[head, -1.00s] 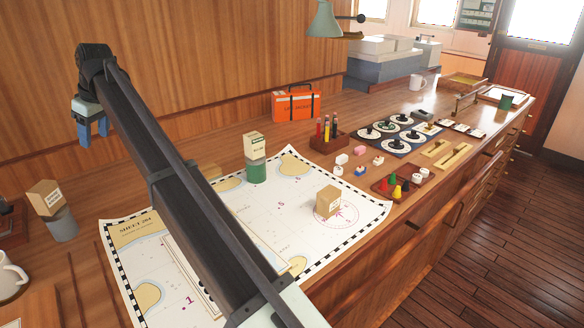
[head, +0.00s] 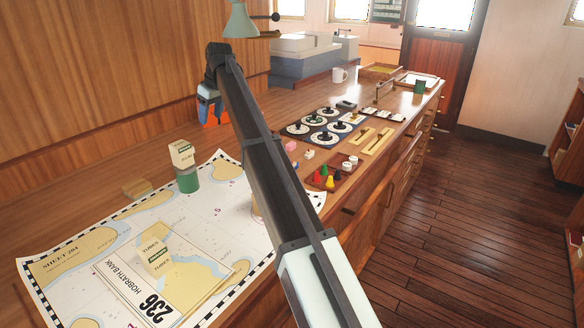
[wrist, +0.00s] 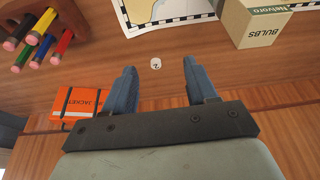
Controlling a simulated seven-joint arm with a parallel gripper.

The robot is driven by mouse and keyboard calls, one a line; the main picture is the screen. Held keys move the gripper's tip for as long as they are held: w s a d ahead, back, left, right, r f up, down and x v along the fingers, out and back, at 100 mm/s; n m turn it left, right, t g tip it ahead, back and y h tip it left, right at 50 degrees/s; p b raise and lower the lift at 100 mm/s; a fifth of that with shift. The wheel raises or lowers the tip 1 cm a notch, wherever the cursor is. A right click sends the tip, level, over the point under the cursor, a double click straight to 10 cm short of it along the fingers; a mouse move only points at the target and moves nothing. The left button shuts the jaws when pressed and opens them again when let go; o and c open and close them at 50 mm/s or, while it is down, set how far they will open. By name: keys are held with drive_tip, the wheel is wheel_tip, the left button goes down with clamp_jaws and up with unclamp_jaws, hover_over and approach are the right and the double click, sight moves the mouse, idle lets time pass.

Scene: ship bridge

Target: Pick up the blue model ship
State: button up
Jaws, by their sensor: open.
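My gripper (head: 209,110) is open and empty, raised at the back of the counter in front of the orange case. In the wrist view its blue fingers (wrist: 164,88) stand wide apart over the wooden counter. I cannot make out the blue model ship for certain now; my arm covers part of the area of small pieces. A pink piece (head: 291,146) and a whitish piece (head: 309,154) show just right of my arm. A small white round piece marked 2 (wrist: 156,64) appears between the fingertips in the wrist view, on the counter below.
A green tin (head: 187,180) with a box on it stands on the chart (head: 60,240). The orange case (wrist: 78,102), pencils (wrist: 38,40) and a bulbs box (wrist: 262,28) surround the wrist view. Dials (head: 320,122) and a tray of coloured pawns (head: 326,180) are farther right.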

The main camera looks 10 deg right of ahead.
drive_tip(key=d+f+m+h, duration=0.1)
drive_tip(key=d+f+m, duration=0.15)
drive_tip(key=d, duration=0.95)
drive_tip(key=d+f+m+h, duration=0.15)
drive_tip(key=d+m, duration=0.25)
drive_tip(key=d, duration=0.8)
drive_tip(key=s+f+m+g, duration=0.1)
drive_tip(key=f+m, duration=0.2)
drive_tip(key=m, duration=0.1)
drive_tip(key=s+d+f+m, duration=0.1)
drive_tip(key=f+m, duration=0.2)
drive_tip(key=m, duration=0.1)
drive_tip(key=s+d+f+m+g, duration=0.1)
drive_tip(key=s+f+m, duration=0.1)
drive_tip(key=f+m, duration=0.1)
drive_tip(key=shift+f+m+g, duration=0.3)
drive_tip(key=shift+f+m, duration=0.05)
drive_tip(key=shift+m, duration=0.1)
drive_tip(key=shift+w+d+f, duration=0.1)
drive_tip(key=shift+w+f, duration=0.05)
drive_tip(key=shift+f, duration=0.7)
drive_tip(key=shift+w+d+f, duration=0.1)
drive_tip(key=shift+w+f, duration=0.1)
drive_tip(key=shift+f, duration=0.7)
drive_tip(key=shift+w+d+f, duration=0.1)
drive_tip(key=shift+w+f, duration=0.05)
drive_tip(key=shift+f, duration=0.7)
drive_tip(key=shift+c, duration=0.3)
clamp_jaws()
